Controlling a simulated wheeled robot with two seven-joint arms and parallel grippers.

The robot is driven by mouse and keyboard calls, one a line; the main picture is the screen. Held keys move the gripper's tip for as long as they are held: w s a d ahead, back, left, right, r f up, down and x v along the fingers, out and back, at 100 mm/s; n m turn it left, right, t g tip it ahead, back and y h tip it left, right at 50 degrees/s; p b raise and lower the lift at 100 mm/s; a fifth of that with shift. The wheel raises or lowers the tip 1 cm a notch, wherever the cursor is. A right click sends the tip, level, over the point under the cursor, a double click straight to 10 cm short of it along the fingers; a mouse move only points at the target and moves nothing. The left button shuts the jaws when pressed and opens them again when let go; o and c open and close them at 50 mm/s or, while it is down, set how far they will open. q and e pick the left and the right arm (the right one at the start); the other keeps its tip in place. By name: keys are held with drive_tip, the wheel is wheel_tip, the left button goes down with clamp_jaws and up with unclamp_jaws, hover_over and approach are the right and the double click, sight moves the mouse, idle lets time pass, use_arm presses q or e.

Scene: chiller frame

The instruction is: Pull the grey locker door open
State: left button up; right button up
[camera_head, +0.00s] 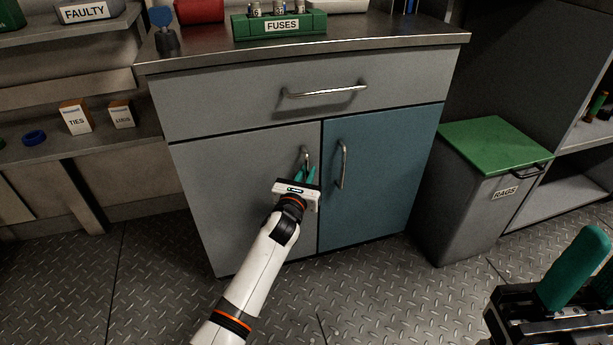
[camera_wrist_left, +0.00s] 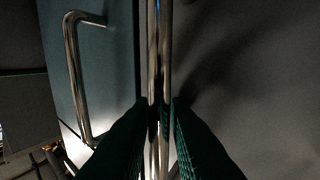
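The grey locker door (camera_head: 240,190) is the left door of the cabinet and sits closed, flush with the front. Its upright metal handle (camera_head: 306,155) is near the door's right edge. My left gripper (camera_head: 305,175) is at this handle. In the left wrist view its dark green fingers (camera_wrist_left: 161,110) lie close on both sides of the handle bar (camera_wrist_left: 160,50), and they look shut on it. My right gripper (camera_head: 588,275) is at the lower right, cut off by the picture's edge, away from the cabinet; its opening cannot be judged.
A blue door (camera_head: 385,170) with its own handle (camera_head: 341,165) is just to the right; that handle also shows in the wrist view (camera_wrist_left: 75,75). A drawer (camera_head: 300,95) is above. A green-lidded rags bin (camera_head: 470,200) stands right. The floor in front is clear.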

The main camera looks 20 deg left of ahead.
use_arm(q)
clamp_jaws()
